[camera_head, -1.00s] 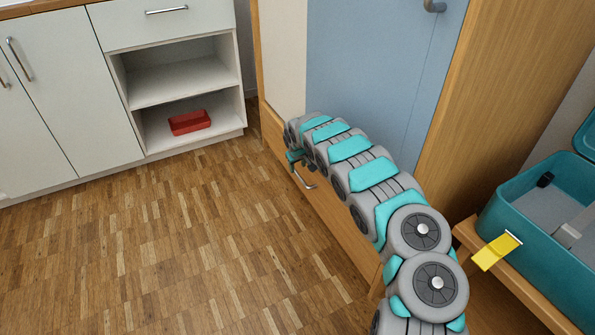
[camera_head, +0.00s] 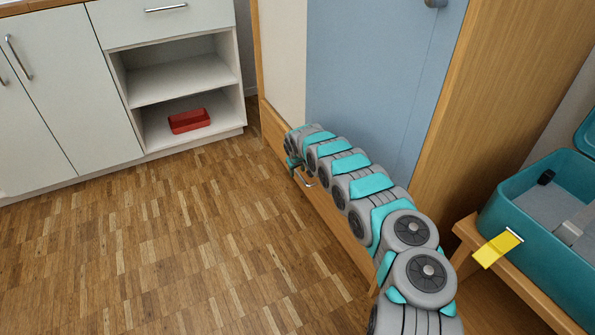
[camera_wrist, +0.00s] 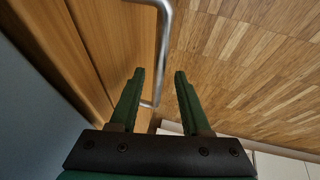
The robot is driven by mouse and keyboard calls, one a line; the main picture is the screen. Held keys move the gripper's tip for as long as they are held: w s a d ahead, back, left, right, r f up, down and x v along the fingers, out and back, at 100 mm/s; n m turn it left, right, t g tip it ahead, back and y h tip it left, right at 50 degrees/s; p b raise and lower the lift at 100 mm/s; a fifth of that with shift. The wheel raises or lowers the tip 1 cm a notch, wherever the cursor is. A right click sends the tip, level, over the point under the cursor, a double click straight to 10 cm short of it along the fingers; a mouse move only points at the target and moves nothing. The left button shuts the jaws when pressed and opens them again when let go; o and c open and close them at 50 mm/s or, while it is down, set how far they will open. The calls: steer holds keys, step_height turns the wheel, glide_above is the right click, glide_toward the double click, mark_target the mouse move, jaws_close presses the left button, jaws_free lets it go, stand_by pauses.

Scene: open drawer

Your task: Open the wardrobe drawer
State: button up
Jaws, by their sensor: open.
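The wardrobe (camera_head: 375,75) has blue and cream doors above a low wooden drawer front (camera_head: 345,228), which looks shut. The drawer's metal bar handle (camera_head: 309,184) is partly hidden by my arm in the head view. In the wrist view the handle (camera_wrist: 164,40) runs up from between my fingers, with the wooden drawer front to its left. My gripper (camera_wrist: 159,72) is open, its two green fingers on either side of the handle with gaps showing. In the head view my gripper (camera_head: 293,165) is small and mostly hidden beside the drawer front.
A white cabinet (camera_head: 75,100) with an open shelf and a red bin (camera_head: 189,121) stands at the left. A teal case (camera_head: 545,225) and a yellow tag (camera_head: 497,248) sit on a wooden bench at the right. The parquet floor before the drawer is clear.

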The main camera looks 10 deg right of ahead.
steer(key=shift+c, duration=0.2)
jaws_close()
stand_by(1.1)
